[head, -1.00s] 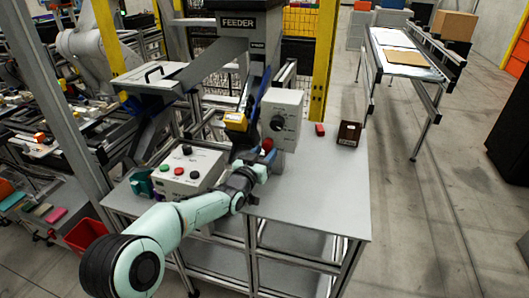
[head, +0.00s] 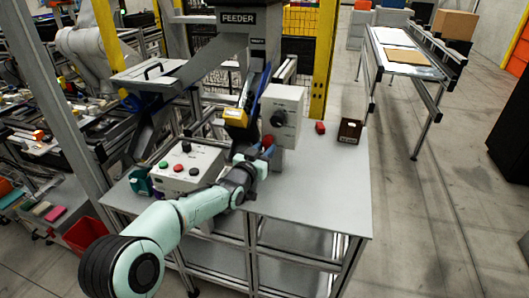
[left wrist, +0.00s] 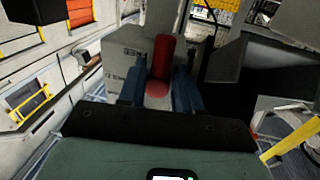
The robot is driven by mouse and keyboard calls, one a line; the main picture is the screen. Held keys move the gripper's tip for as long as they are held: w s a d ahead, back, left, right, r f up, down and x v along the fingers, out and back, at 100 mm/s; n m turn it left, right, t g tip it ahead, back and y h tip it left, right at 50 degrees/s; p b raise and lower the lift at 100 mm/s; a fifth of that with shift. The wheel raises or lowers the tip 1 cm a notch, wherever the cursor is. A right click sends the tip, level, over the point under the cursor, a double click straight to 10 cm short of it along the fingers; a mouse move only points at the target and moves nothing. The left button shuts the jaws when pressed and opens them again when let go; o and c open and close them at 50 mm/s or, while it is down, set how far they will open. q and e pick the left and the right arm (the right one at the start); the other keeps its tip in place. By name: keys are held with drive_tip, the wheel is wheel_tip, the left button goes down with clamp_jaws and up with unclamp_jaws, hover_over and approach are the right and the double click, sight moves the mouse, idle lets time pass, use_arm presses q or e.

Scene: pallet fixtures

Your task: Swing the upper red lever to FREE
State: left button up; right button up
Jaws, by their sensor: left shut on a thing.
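A red lever (head: 268,141) shows beside the lower left of the grey box with a black knob, on the feeder stand. It also shows in the left wrist view (left wrist: 162,55), as a long red bar with a rounded near end. My left gripper (head: 264,151) reaches it from the front and is shut on it. In the left wrist view its two blue fingers (left wrist: 160,90) stand on either side of the lever. The gripper hides part of the lever in the head view. I cannot read a FREE mark. My right gripper is out of view.
The grey box with the knob (head: 284,108) stands behind the gripper. A button box (head: 188,170) sits to its left and a yellow part (head: 236,117) above. A small red block (head: 320,128) and a dark brown box (head: 349,131) lie right. The table's front right (head: 320,195) is clear.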

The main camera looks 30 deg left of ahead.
use_arm(q)
drive_tip(key=o, duration=0.8)
drive_tip(key=s, duration=0.4)
drive_tip(key=s+b, duration=0.1)
drive_tip(key=s, duration=0.4)
drive_tip(key=s+d+b, duration=0.1)
drive_tip(key=s, duration=0.3)
drive_tip(key=shift+s+r, duration=0.1)
drive_tip(key=shift+s, duration=0.05)
